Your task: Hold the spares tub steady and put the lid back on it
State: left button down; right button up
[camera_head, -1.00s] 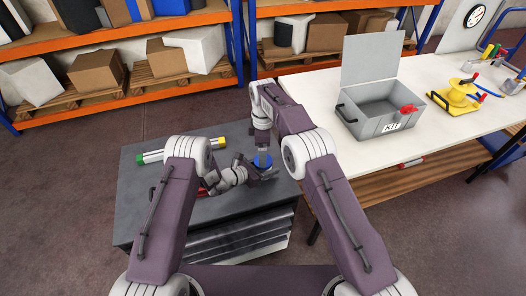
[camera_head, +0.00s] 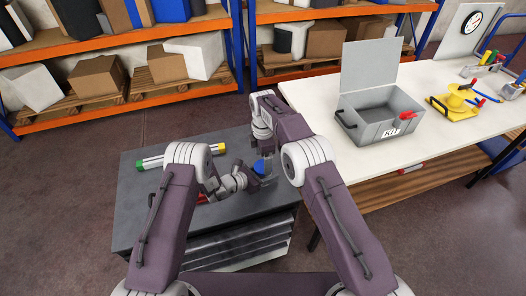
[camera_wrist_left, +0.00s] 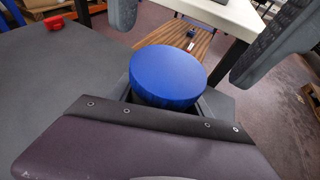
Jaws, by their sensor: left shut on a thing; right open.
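A round blue lid (camera_wrist_left: 168,75) fills the middle of the left wrist view, and its blue also shows in the head view (camera_head: 259,167). My left gripper (camera_head: 256,181) is shut on the spares tub, low over the grey cabinet top. The tub's body is almost wholly hidden beneath the lid and behind my gripper. The lid sits over the tub; I cannot tell whether it is fully seated. My right gripper (camera_wrist_left: 180,30) is open, its two grey fingers wide apart, one on each side of the lid and apart from it.
The grey cabinet (camera_head: 140,207) carries a green, white and yellow rod (camera_head: 180,158) at its back. A small red thing (camera_wrist_left: 54,23) lies on its top. The white table (camera_head: 310,95) on the right holds an open grey kit box (camera_head: 376,118) and a yellow stand (camera_head: 455,104).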

jog(key=shift+f, duration=1.5)
jog(key=c, duration=1.5)
jog(key=m, duration=0.3)
jog(key=o, duration=1.6)
jog(key=shift+c, duration=0.2)
jog(key=shift+r, duration=2.35)
jog(key=shift+c, duration=0.3)
